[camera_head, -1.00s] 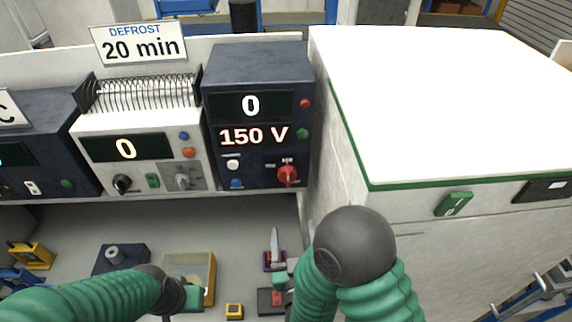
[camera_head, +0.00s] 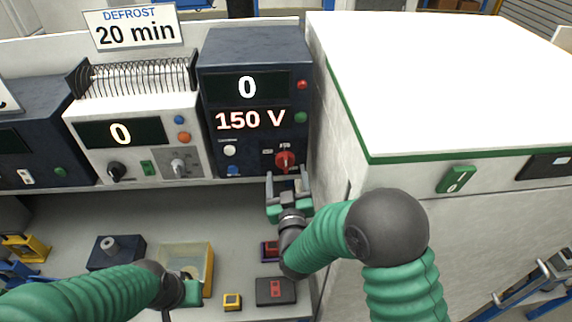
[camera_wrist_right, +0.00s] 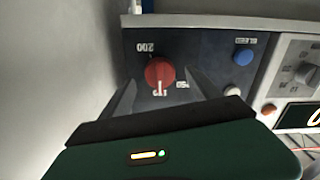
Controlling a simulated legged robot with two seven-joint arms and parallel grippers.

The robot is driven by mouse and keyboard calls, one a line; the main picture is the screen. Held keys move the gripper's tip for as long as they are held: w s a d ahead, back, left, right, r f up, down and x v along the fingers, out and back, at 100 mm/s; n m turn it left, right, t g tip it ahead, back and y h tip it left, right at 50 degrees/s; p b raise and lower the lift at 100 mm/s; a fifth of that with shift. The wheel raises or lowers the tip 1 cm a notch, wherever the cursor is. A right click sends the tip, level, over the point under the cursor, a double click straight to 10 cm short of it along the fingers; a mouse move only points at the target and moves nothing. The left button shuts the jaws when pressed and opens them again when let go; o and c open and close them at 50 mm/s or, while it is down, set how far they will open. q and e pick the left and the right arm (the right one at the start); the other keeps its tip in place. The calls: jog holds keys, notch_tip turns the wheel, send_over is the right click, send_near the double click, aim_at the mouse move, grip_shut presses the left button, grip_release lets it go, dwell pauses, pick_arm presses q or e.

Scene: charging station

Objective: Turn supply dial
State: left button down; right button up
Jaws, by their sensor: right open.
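The dark supply unit (camera_head: 256,52) stands on the shelf and its display reads 0 and 150 V. Its red dial (camera_head: 284,160) is at the lower right of its front face. The dial also shows in the right wrist view (camera_wrist_right: 160,73), upside down, between and beyond the two fingers. My right gripper (camera_head: 287,178) is open just in front of and below the dial, fingers pointing at it. I cannot tell whether a finger touches it. My left gripper (camera_head: 190,293) is low at the left over the bench; its fingers are not clear.
A white unit with a coil (camera_head: 140,105) stands left of the supply. A large white cabinet (camera_head: 440,80) with a green switch (camera_head: 456,179) closes off the right side. A yellow tray (camera_head: 208,270), a small yellow block (camera_head: 232,301) and a dark red-buttoned box (camera_head: 262,291) lie on the bench below.

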aim_at(285, 169)
jog(key=w, duration=0.2)
jog(key=shift+w, duration=0.3)
jog(key=shift+w+f, duration=0.15)
jog(key=shift+w, duration=0.3)
jog(key=shift+s, duration=0.15)
jog(key=c, duration=1.4)
jog(key=shift+o, duration=0.2)
jog(key=shift+f+m+b, duration=0.15)
jog(key=shift+m+b, duration=0.95)
jog(key=shift+b, duration=0.15)
jog(key=shift+m+b, duration=0.9)
jog(key=shift+b, duration=0.25)
jog(key=shift+a+m+b, duration=0.1)
jog(key=shift+m+b, duration=0.75)
jog(key=shift+m, duration=0.15)
